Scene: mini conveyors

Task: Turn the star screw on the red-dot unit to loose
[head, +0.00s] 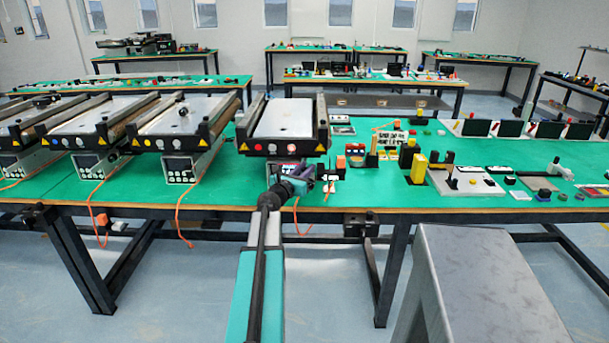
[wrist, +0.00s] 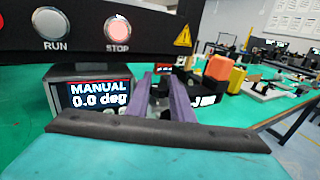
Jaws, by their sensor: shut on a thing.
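The unit at my gripper is a mini conveyor (head: 285,117) with a grey bed and black side rails. In the wrist view its black front panel (wrist: 95,38) carries a white RUN button and a pinkish STOP button. Its screen (wrist: 98,95) reads MANUAL 0.0 deg. My gripper (head: 306,176) is at the right of the control box, under the belt. In the wrist view its two purple fingers (wrist: 163,92) are shut on a small dark part, the star screw, mostly hidden between them.
Several similar conveyors (head: 185,115) stand to the left on the green bench (head: 225,185). Right of my gripper are orange and yellow blocks (head: 419,168) and small parts. A grey box-like surface (head: 465,285) stands in the right foreground. The conveyor's front panel overhangs close above my fingers.

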